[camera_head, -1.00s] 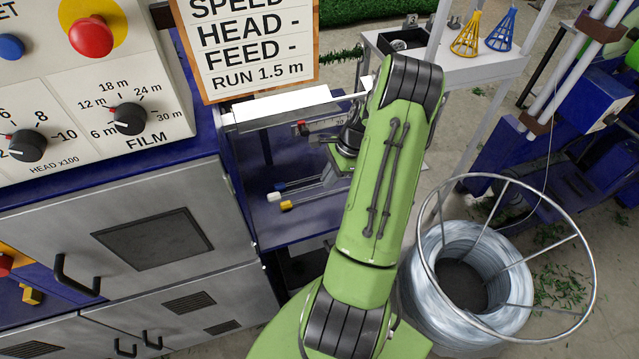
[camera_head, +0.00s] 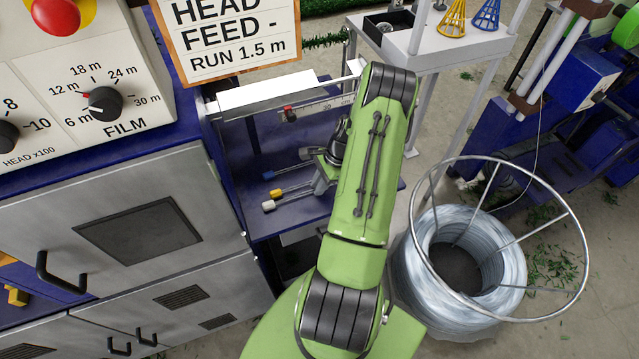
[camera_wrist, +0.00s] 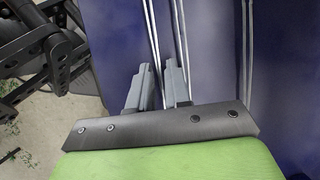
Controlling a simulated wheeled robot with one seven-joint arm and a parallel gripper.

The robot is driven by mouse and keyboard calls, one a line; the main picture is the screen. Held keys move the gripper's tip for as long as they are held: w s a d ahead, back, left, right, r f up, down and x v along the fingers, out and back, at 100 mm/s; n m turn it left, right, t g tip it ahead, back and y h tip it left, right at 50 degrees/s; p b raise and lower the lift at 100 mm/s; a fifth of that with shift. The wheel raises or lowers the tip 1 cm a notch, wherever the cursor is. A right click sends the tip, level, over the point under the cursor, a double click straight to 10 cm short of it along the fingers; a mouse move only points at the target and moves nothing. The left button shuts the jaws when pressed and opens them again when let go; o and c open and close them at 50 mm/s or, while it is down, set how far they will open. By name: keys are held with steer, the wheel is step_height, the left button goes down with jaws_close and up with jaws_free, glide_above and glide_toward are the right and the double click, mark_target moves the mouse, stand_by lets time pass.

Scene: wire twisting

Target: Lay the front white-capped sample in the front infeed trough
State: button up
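The white-capped sample (camera_head: 268,206) lies at the front of the blue shelf in the head view, low and roughly level. The yellow-capped sample (camera_head: 276,194) lies just behind it and the blue-capped sample (camera_head: 267,175) farther back. My gripper (camera_head: 318,165) is low over the right ends of these rods; my arm partly hides it. In the wrist view my gripper fingers (camera_wrist: 161,85) stand a narrow gap apart, with the leftmost thin rod or trough line running into the gap. I cannot tell whether they press on it. The trough edges are too small to make out.
A white ledge with a ruler scale (camera_head: 325,108) and red slider stands behind the shelf. A grey cabinet (camera_head: 120,210) is at left. A wire coil in a round metal frame (camera_head: 450,265) stands at right, close to my arm. A white side table (camera_head: 440,60) is behind.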

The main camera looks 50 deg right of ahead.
steer(key=shift+o, duration=0.3)
steer(key=p+v, duration=0.2)
steer(key=v, duration=1)
steer(key=b+x, duration=0.6)
steer(key=x, duration=0.5)
steer(key=shift+f, duration=0.45)
jaws_close()
